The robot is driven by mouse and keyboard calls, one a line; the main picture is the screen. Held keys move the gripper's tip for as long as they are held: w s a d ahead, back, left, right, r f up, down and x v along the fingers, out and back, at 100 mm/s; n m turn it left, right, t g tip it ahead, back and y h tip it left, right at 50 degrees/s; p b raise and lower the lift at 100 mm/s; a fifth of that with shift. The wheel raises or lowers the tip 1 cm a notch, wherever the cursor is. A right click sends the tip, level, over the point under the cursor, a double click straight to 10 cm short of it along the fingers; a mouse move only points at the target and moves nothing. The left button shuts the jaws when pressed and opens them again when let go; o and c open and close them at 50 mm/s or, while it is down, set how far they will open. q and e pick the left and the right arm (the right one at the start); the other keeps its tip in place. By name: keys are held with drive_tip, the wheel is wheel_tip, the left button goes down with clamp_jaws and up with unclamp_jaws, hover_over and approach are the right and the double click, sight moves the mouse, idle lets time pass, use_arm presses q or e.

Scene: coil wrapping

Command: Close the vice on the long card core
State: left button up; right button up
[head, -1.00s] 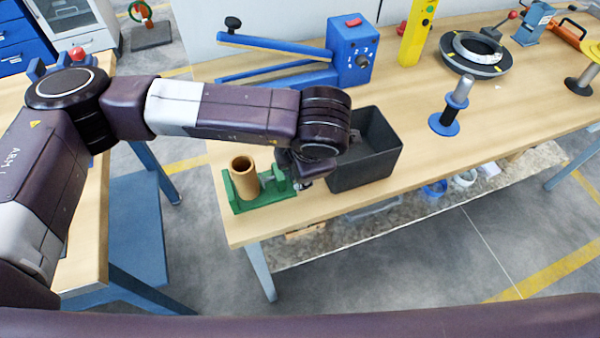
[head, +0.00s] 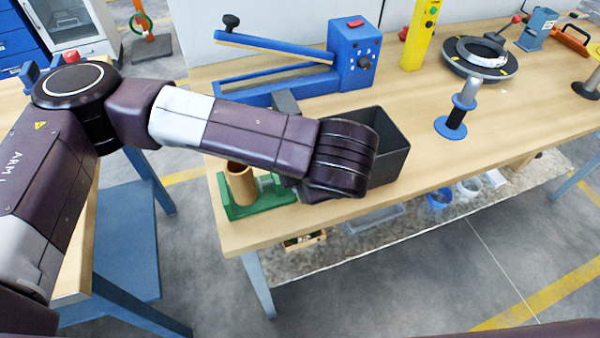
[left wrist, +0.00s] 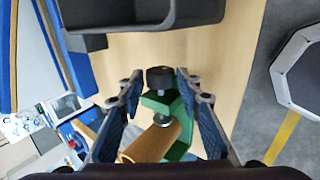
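The green vice (head: 262,204) sits at the near left corner of the bench. The brown long card core (head: 240,184) stands upright in it; whether the jaws touch it I cannot tell. In the left wrist view, the core (left wrist: 152,146) lies beyond a dark round screw pad, with the green vice body (left wrist: 188,98) beside it. My left gripper (left wrist: 160,82) is open, its blue-padded fingers on either side of the vice's black knob (left wrist: 160,77), with gaps visible at both sides. In the head view my wrist hides this gripper and the knob. My right gripper is out of view.
A black bin (head: 392,150) stands just right of the vice, close behind my left wrist. A blue sealer (head: 350,60) stands at the back. A blue-collared spindle (head: 455,112) stands to the right. The bench front between the bin and spindle is clear.

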use_arm(q)
drive_tip(key=c, duration=0.4)
drive_tip(key=shift+w+a+r+g+h+p, duration=0.15)
drive_tip(key=shift+w+g+h+p, duration=0.15)
drive_tip(key=shift+g, duration=0.5)
drive_tip(key=shift+c, duration=0.2)
drive_tip(key=shift+g+h, duration=0.3)
drive_tip(key=shift+g, duration=0.7)
drive_tip(key=shift+w+r+g+h+p, duration=0.1)
drive_tip(key=shift+w+g+h+p, duration=0.1)
drive_tip(key=shift+g+p, duration=0.3)
drive_tip(key=shift+w+g+h+p, duration=0.15)
drive_tip(key=shift+g+h+p, duration=0.1)
drive_tip(key=shift+g, duration=0.45)
drive_tip(key=shift+a+g, duration=0.1)
drive_tip(key=shift+g, duration=0.4)
drive_tip(key=shift+w, duration=0.1)
